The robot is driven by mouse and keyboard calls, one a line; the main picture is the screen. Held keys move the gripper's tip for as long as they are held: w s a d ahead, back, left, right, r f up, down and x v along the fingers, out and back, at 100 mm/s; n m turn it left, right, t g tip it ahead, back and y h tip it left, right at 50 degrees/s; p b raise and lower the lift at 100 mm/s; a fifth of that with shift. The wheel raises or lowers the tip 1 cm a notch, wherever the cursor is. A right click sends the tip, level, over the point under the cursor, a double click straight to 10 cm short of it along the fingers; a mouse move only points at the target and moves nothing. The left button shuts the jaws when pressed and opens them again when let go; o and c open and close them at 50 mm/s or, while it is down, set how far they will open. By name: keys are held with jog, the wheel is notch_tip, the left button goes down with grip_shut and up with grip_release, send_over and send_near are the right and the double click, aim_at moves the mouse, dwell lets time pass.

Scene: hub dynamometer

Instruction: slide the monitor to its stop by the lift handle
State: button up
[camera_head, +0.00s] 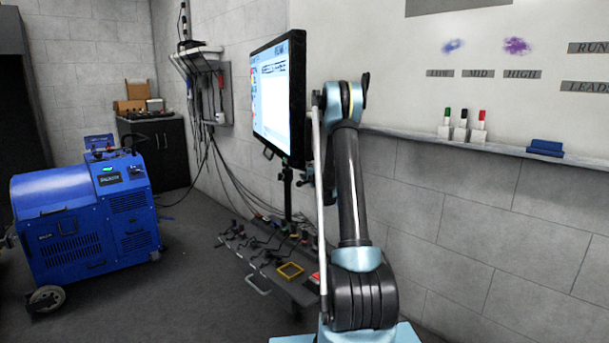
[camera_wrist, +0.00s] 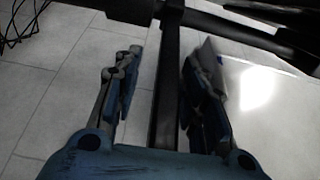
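The monitor (camera_head: 275,95) has a lit screen and stands upright on a dark pole (camera_head: 288,195), left of my arm in the head view. In the wrist view my gripper (camera_wrist: 165,70) is open, one blue finger on each side. A dark straight bar (camera_wrist: 167,75) runs lengthwise between the fingers, with a gap on the left; contact on the right is unclear. It meets a dark crosspiece (camera_wrist: 130,10) at the top. I cannot tell whether this bar is the lift handle. My arm mostly hides the gripper and the area behind the monitor in the head view.
A low grey bench or cart (camera_head: 285,287) with tools, cables and a yellow frame (camera_head: 290,271) lies below the monitor. A blue dynamometer unit (camera_head: 85,215) stands left. A whiteboard with a marker ledge (camera_head: 500,145) is on the right wall. Floor (camera_head: 200,265) is clear between unit and bench.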

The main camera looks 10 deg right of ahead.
jog(key=v, duration=1.1)
jog(key=shift+s+d, duration=0.2)
jog(key=shift+s, duration=0.2)
jog(key=shift+f, duration=0.1)
